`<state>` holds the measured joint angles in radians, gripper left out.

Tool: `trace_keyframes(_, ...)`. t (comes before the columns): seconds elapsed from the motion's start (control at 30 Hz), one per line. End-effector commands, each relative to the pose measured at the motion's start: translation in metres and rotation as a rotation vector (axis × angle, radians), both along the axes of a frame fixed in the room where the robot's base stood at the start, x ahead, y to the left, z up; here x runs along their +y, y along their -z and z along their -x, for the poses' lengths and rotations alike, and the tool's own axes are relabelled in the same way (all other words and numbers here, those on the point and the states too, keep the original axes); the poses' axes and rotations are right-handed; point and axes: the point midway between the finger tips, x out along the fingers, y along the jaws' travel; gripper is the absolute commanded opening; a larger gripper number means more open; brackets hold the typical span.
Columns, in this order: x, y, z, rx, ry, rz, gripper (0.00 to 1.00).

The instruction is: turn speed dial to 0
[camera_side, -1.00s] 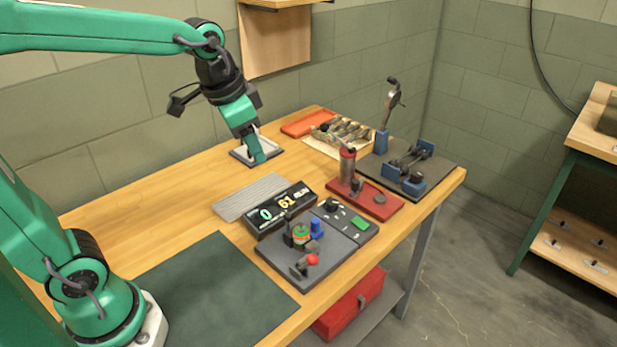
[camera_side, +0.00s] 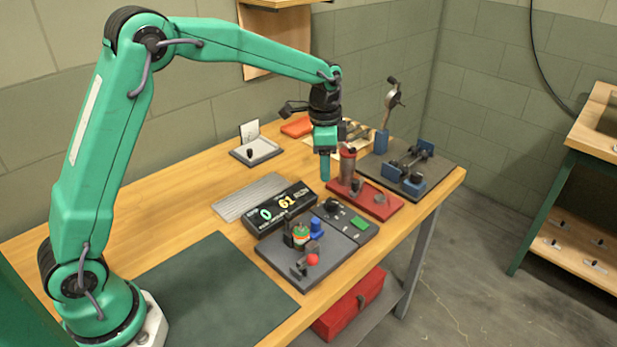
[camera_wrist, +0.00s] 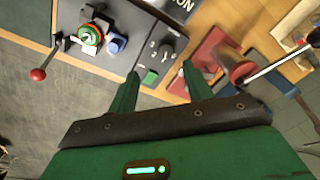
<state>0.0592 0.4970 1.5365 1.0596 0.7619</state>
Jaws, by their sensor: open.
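The small dark control panel (camera_side: 345,229) carries a black knob, seemingly the speed dial (camera_side: 331,205), and a green button (camera_side: 359,222). In the wrist view the panel (camera_wrist: 157,45) lies ahead of the fingertips, with the knob (camera_wrist: 166,49) and green button (camera_wrist: 150,77) between or just beyond them. The knob's pointer setting is too small to read. The display (camera_side: 280,209) shows 0 and 61. My gripper (camera_side: 325,178) points down above and behind the panel, clear of the knob. In the wrist view its two fingers (camera_wrist: 160,70) are apart and hold nothing.
Left of the panel stands a dark plate with a red-knobbed lever (camera_side: 312,259) and colored rings (camera_side: 300,232). A tray (camera_side: 265,152) sits at the back.

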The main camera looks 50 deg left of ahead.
Motion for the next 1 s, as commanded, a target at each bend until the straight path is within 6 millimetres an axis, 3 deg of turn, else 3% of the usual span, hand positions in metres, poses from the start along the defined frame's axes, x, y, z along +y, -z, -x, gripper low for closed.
trace_keyframes(0.2, -0.004, 0.031, -0.019, 0.04, 0.072, -0.004, 0.5)
trace_keyframes(0.67, -0.005, 0.043, -0.023, 0.049, 0.091, -0.005, 0.5)
trace_keyframes(1.0, -0.005, 0.075, -0.022, 0.051, 0.09, -0.005, 0.5)
